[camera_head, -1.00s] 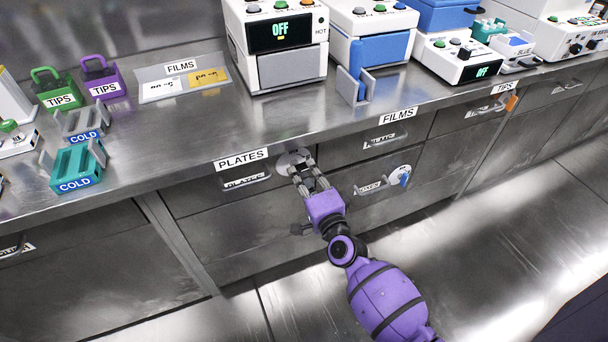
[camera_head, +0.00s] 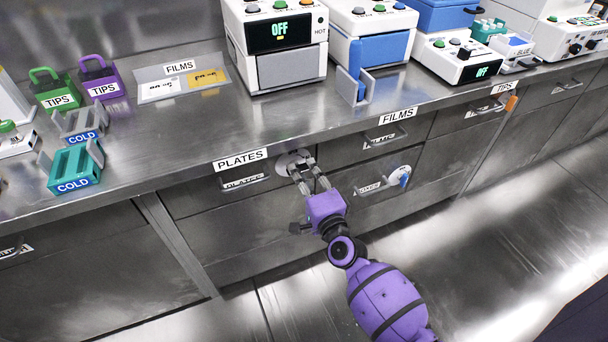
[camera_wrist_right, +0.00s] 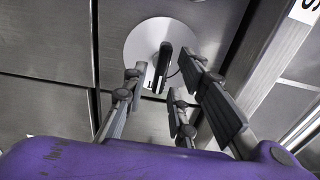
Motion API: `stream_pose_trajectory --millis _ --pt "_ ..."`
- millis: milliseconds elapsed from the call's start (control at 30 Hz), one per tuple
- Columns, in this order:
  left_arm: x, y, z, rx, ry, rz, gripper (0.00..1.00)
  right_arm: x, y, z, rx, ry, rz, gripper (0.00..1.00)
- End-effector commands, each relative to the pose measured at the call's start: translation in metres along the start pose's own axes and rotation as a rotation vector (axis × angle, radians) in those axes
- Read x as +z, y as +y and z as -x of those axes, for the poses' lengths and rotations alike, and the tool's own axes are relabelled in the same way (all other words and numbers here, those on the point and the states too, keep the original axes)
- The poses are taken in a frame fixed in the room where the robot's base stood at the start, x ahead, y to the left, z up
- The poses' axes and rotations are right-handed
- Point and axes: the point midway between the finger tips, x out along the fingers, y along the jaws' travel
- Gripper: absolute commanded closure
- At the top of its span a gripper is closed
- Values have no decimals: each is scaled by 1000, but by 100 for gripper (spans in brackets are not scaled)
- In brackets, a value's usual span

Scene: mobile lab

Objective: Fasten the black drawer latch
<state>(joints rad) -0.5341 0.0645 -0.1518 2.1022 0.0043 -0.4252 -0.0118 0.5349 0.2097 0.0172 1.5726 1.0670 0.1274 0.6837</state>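The black drawer latch is a dark lever (camera_wrist_right: 163,66) on a round pale disc (camera_wrist_right: 148,42) in the right wrist view. In the head view the disc (camera_head: 286,160) sits at the right end of the PLATES drawer (camera_head: 210,198), and the lever is mostly hidden by my fingers. My right gripper (camera_head: 304,168) is at the disc. In the right wrist view its fingers (camera_wrist_right: 165,80) are apart, one on each side of the lever, with gaps visible. I cannot tell whether either finger touches it. My left gripper is not in view.
A second disc with a blue lever (camera_head: 404,179) is on a lower drawer to the right. An orange latch (camera_head: 512,103) is farther right. Drawer handles (camera_head: 245,182) stick out nearby. The metal counter edge (camera_head: 330,142) runs just above my gripper.

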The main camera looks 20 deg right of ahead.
Motion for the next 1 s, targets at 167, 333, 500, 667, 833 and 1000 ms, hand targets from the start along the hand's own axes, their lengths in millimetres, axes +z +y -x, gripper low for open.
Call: stream_pose_trajectory --millis 167,333,500,667,833,1000 --pt "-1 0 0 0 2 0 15 0 0 0 0 0 1 70" --pt "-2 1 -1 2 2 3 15 0 0 3 0 1 2 70" --pt "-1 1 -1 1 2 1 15 0 1 26 2 1 1 70" --pt "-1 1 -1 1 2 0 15 -1 2 62 3 1 3 70" --pt "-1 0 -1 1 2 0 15 -1 1 95 2 1 2 70" --pt "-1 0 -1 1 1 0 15 0 0 114 0 0 2 70"
